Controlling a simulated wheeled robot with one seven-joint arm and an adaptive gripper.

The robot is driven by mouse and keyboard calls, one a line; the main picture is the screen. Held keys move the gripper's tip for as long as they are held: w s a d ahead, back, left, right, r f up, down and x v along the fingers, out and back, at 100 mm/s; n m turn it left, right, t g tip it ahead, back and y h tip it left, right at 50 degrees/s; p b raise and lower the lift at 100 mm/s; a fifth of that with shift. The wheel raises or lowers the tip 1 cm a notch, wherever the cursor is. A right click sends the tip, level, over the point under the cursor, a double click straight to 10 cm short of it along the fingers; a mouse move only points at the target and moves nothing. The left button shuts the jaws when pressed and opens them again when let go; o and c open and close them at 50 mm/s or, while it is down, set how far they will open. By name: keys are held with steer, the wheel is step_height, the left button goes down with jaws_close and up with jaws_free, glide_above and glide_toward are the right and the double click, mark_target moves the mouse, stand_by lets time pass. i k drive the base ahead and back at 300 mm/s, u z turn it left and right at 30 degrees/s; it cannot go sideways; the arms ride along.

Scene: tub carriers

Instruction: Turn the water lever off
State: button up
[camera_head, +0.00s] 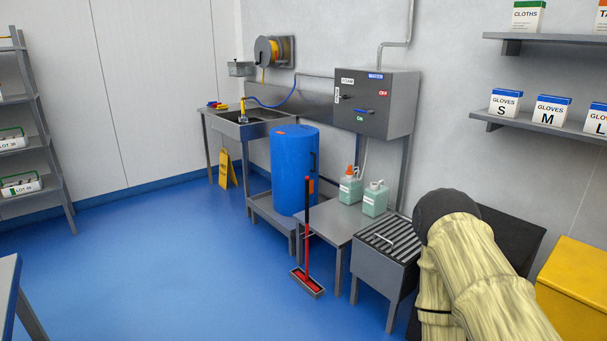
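A grey control box (398,100) hangs on the back wall, right of the sink. Its front carries a blue "WATER" label (375,76), a red "OFF" label (383,93) and a green "ON" label (360,118). A small lever with a blue grip (364,111) sits low on the front, close above the "ON" label and below "OFF". A dark knob or lever (345,97) is at the left by the "FOAM" label (347,80). My arm, in a cream sleeve, shows at the lower right, apart from the box. My gripper is not in view.
A blue barrel (293,170), a low table (336,222) with two bottles, and a grated stand (388,242) are below the box. A red squeegee (307,240) stands before them. A yellow bin (575,290) is right. Blue floor (170,260) at left is clear.

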mark_target(369, 113)
steer(key=u, duration=0.6)
steer(key=i, duration=1.7)
steer(key=z, duration=0.2)
steer(key=i, duration=1.7)
steer(key=z, duration=1.05)
steer(key=i, duration=0.2)
steer(key=u, duration=0.1)
